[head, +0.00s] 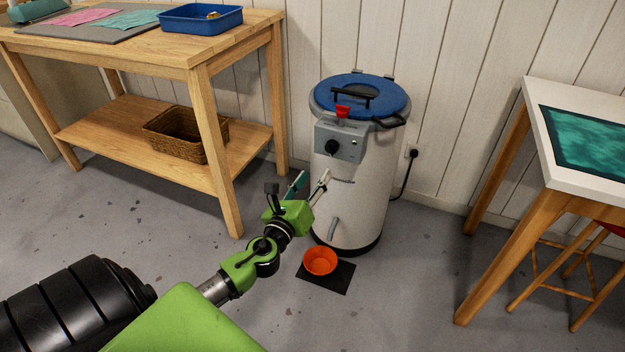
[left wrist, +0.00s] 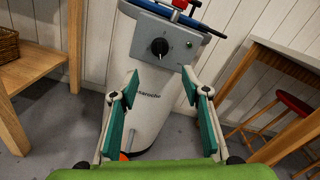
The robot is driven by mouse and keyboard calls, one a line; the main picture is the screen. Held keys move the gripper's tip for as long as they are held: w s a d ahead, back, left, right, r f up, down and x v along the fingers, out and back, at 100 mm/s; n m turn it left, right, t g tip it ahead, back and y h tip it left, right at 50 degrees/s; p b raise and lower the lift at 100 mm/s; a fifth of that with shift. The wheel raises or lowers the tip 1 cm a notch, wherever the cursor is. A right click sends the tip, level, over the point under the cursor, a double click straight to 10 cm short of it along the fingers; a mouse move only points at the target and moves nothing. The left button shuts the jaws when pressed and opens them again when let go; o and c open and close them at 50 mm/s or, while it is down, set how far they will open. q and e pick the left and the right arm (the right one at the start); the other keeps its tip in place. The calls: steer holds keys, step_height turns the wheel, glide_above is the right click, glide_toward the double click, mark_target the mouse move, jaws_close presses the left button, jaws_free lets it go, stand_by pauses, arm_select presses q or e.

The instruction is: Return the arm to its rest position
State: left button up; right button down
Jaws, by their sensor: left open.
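My left gripper (head: 309,187) is open and empty. Its green arm reaches in from the lower left of the head view, and the fingertips are in front of a white cylindrical steamer (head: 350,195). In the left wrist view, the two teal-padded fingers (left wrist: 160,90) stand wide apart with the steamer's body (left wrist: 155,85) beyond them. I cannot tell if a fingertip touches the steamer. The steamer has a blue lid (head: 385,95), a red piece at its front rim and a grey control box with a black knob (head: 332,147). My right gripper is not in view.
An orange bowl (head: 320,261) sits on a black mat (head: 338,280) below the steamer's spout. A wooden workbench (head: 150,55) with a blue tray (head: 200,19) and a wicker basket (head: 175,140) stands left. A white-topped table (head: 536,95) and red-seated stool stand right. Floor between is open.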

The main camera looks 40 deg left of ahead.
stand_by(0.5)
